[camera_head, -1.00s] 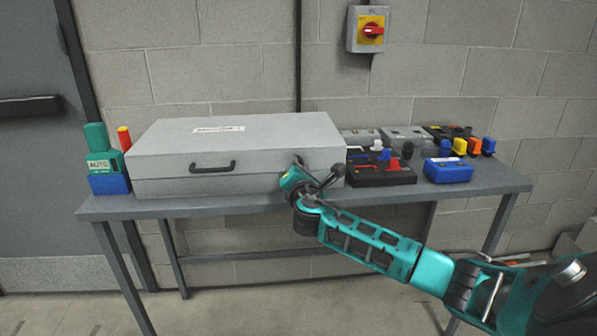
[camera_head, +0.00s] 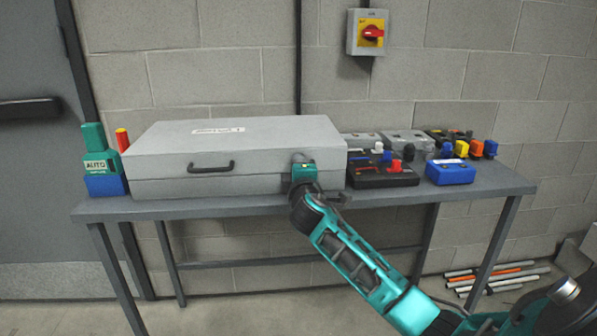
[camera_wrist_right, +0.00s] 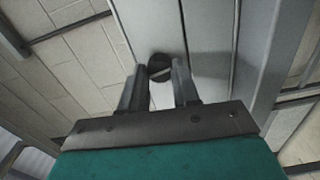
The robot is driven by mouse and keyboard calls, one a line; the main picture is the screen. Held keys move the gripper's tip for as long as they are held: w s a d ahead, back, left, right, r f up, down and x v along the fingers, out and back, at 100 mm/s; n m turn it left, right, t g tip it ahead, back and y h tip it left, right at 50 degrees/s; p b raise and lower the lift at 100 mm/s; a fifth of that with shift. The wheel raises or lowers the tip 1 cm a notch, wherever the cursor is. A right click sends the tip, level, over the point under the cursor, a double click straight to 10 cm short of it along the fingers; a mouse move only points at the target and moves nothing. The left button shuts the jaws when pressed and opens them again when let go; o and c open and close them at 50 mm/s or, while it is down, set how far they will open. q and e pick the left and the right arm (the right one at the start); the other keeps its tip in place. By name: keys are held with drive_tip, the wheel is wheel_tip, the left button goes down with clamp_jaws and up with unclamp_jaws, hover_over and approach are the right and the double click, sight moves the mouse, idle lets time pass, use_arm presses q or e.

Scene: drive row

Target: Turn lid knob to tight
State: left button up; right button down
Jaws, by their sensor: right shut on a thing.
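The grey case (camera_head: 235,160) lies with its lid closed on the table, with a white label on top and a dark handle (camera_head: 211,168) on its front. A round dark knob (camera_wrist_right: 160,66) with a pale line across it sits on the case front. It shows between the two fingers of my right gripper (camera_wrist_right: 159,84) in the right wrist view. My right gripper (camera_head: 303,163) is shut on this knob at the right part of the case front. In the head view the gripper mostly hides the knob. My left gripper is not in view.
A green and blue AUTO box (camera_head: 103,165) and a red-topped cylinder (camera_head: 123,140) stand left of the case. Black, blue and grey control boxes crowd the table (camera_head: 490,185) to the right. A red rotary switch (camera_head: 372,33) is on the wall. Rods lie on the floor at right.

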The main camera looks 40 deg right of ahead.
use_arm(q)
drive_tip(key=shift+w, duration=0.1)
use_arm(e)
drive_tip(key=shift+m, duration=0.7)
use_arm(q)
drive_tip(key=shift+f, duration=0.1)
use_arm(e)
drive_tip(key=c, duration=0.8)
unclamp_jaws()
use_arm(q)
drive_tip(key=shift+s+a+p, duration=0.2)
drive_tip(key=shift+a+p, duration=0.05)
drive_tip(key=shift+p, duration=0.1)
use_arm(e)
drive_tip(key=v, duration=1.3)
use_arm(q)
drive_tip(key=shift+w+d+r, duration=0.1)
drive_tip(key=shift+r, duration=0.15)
